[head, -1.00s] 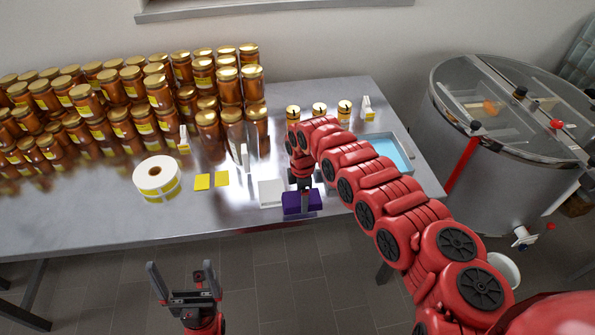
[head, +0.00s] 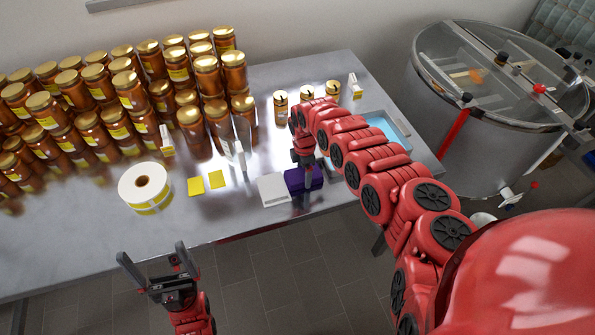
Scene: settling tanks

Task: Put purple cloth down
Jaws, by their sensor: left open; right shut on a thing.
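The purple cloth (head: 299,181) is a small folded dark purple block at the table's front edge, beside a white flat pad. My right gripper (head: 306,184) points down and is shut on the cloth. My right arm hides part of the table behind it. Whether the cloth touches the table top cannot be told. My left gripper (head: 152,256) is open and empty, in front of the table over the floor, with its fingers pointing up in the picture.
Many honey jars (head: 95,110) crowd the table's left and back. A label roll (head: 145,187), yellow cards (head: 207,183) and a white pad (head: 273,190) lie in front. A blue tray (head: 384,128) is at the right. A steel tank (head: 480,130) stands beyond the table (head: 235,215).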

